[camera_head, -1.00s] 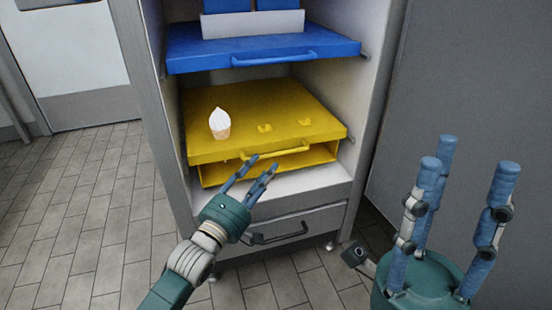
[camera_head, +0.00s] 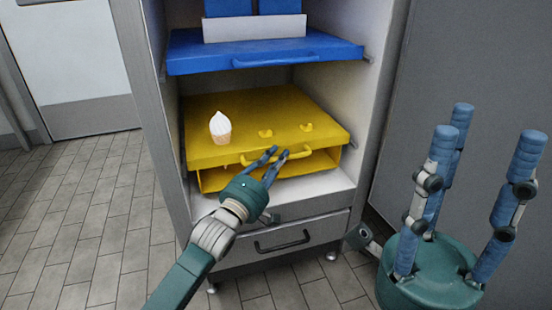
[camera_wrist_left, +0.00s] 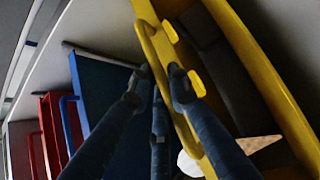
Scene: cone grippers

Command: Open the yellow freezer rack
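The yellow freezer rack (camera_head: 285,108) sits on the low shelf of the freezer, with a curved handle (camera_head: 303,153) on its front edge. It also shows in the left wrist view (camera_wrist_left: 262,72), with its handle (camera_wrist_left: 153,40). My left gripper (camera_head: 275,152) is at the handle, its fingers apart. In the wrist view the handle passes between its fingertips (camera_wrist_left: 160,74); I cannot tell whether they touch it. My right gripper (camera_head: 485,135) is open and empty at the lower right, away from the freezer, fingers pointing up.
A white-topped ice cream cone (camera_head: 220,127) stands on the yellow rack. A blue rack (camera_head: 265,48) with a white bin (camera_head: 254,27) is above. A grey drawer (camera_head: 325,234) is below. A dark grey panel (camera_head: 470,60) stands at the right. Tiled floor (camera_head: 90,220) is clear at left.

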